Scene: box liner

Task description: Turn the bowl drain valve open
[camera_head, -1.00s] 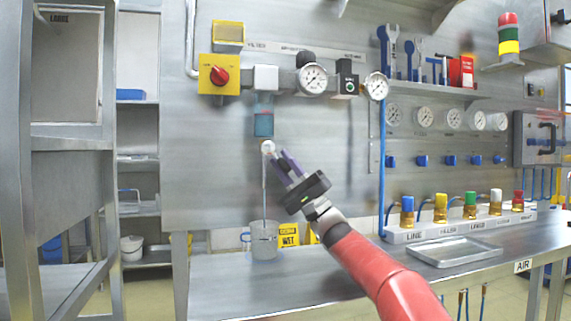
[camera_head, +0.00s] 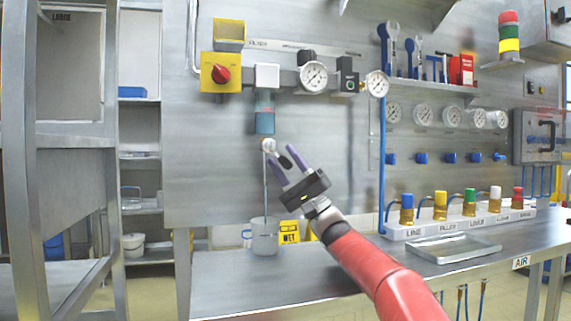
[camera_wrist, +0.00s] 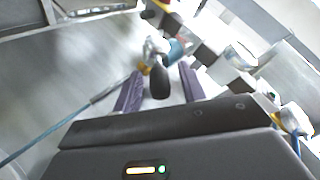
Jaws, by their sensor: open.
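The teal filter bowl (camera_head: 264,116) hangs under a grey block on the wall panel; it also shows in the wrist view (camera_wrist: 178,49). Below it is the pale round drain valve (camera_head: 268,145) with a thin tube running down. The valve's dark rounded lever (camera_head: 284,161) points toward me and lies between the fingers; it also shows in the wrist view (camera_wrist: 160,83). My gripper (camera_head: 278,153) is open, its purple fingers on either side of the lever. In the wrist view, gaps show between the lever and both fingers of my gripper (camera_wrist: 160,70).
A clear beaker (camera_head: 264,238) stands on the bench under the tube, beside a yellow sign (camera_head: 289,231). A red knob on a yellow box (camera_head: 220,73) and gauges (camera_head: 314,76) sit above. A metal tray (camera_head: 453,249) and a manifold (camera_head: 410,232) are at right.

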